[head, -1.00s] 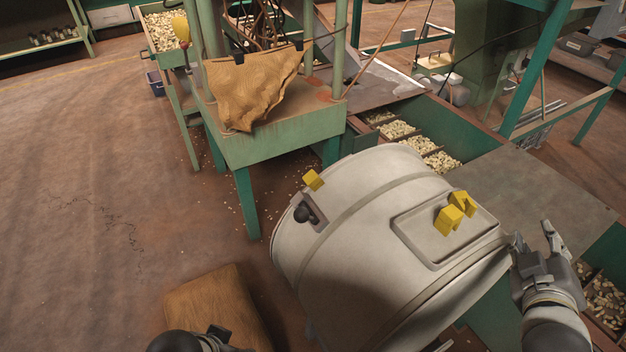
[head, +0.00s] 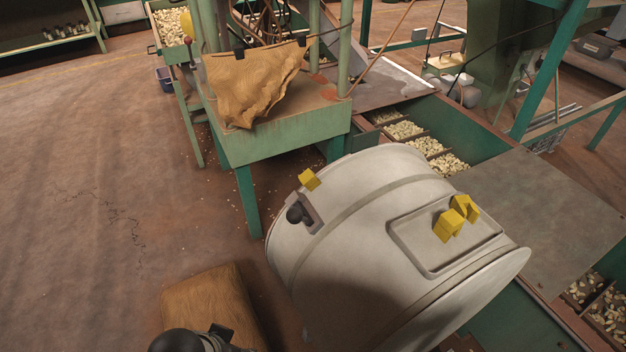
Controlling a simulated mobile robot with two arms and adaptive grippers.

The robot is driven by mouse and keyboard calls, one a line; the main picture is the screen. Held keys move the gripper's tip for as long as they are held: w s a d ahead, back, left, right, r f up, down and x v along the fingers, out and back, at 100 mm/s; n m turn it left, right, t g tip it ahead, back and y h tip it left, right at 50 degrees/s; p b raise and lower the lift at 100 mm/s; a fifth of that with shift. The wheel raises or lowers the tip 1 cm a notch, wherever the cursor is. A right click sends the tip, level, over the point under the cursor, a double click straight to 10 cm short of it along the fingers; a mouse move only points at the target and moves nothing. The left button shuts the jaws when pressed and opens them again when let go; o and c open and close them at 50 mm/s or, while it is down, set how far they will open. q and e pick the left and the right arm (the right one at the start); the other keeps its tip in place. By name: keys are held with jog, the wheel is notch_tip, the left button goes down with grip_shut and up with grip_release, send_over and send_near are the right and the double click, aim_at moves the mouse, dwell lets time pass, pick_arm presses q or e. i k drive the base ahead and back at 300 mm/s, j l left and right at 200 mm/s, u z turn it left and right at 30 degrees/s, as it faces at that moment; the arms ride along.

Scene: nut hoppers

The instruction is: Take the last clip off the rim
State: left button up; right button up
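One yellow clip (head: 309,180) sits at the far left edge of a pale, drum-like body (head: 345,235), beside a black knob. Two more yellow clips, one (head: 447,225) in front of the other (head: 465,207), stand close together in the shallow recess on top of this body. My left gripper (head: 215,338) seems to be the dark shape at the bottom edge, mostly cut off; its fingers cannot be made out clearly. It is well apart from the clips. My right gripper is out of view.
A brown sack (head: 250,85) hangs by dark clips on the green stand (head: 285,135). A brown block or sack (head: 212,300) lies on the floor at the bottom left. Nut-filled bins (head: 425,147) are behind the pale body. The floor at left is clear.

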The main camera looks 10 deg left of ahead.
aim_at(308, 178)
jog(key=k+j+z, duration=0.55)
jog(key=j+z, duration=0.15)
jog(key=j, duration=0.15)
